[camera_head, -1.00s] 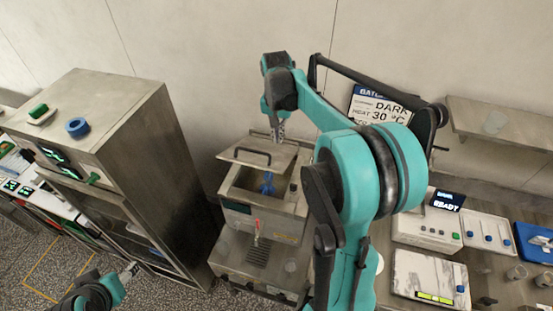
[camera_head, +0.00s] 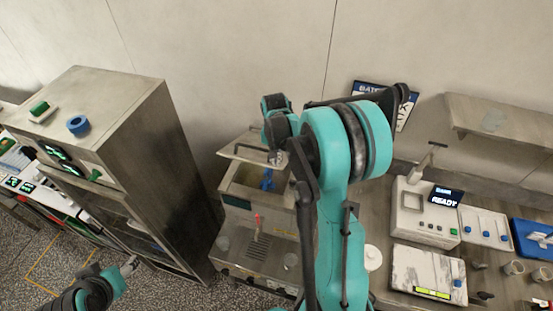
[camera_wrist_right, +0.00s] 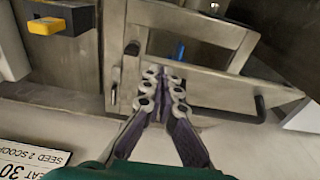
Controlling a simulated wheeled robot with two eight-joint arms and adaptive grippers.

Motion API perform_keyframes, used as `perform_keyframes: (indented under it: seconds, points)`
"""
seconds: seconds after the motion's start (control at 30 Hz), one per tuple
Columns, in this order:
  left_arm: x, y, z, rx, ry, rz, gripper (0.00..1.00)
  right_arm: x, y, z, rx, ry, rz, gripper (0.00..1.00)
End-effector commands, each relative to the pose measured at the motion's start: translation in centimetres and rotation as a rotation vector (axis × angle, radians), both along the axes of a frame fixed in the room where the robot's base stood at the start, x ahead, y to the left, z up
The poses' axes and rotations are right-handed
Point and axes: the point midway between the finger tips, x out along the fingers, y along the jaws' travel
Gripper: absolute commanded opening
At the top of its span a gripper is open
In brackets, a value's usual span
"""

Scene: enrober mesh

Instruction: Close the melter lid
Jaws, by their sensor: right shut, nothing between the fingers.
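The melter (camera_head: 236,211) is a steel box with an open tank holding a blue part (camera_head: 267,180), also visible in the right wrist view (camera_wrist_right: 180,50). Its steel lid (camera_head: 238,148) stands raised and tilted at the back of the opening, with a dark handle on its face. My right gripper (camera_head: 276,158) is shut and empty at the lid's right part. In the right wrist view its closed fingertips (camera_wrist_right: 163,76) are close to the lid's edge; contact is unclear. My left gripper (camera_head: 130,266) is low at the left, away from the melter, its fingers too small to read.
A tall steel cabinet (camera_head: 150,130) stands left of the melter. A white device with a READY display (camera_head: 446,197) and a scale (camera_head: 428,270) are on the bench at right. The wall and a sign (camera_head: 402,115) are behind my right arm.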

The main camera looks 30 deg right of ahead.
Motion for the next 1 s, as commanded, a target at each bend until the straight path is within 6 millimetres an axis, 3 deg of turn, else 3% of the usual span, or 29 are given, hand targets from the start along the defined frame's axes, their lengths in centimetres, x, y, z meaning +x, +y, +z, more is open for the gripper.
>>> perform_keyframes:
  seconds: [0.2,0.37,1.0]
  points:
    - [0.0,0.0,-0.3,0.000,0.000,0.000,0.59,-0.1,0.1,-0.2,-0.005,-0.004,0.001,0.00]
    - [0.0,0.0,-1.6,0.000,0.000,0.000,0.59,-0.6,0.7,-1.6,-0.032,-0.027,0.001,0.00]
    - [0.0,0.0,-13.9,0.000,0.000,0.000,0.59,-3.8,4.4,-13.9,-0.315,-0.273,0.003,0.00]
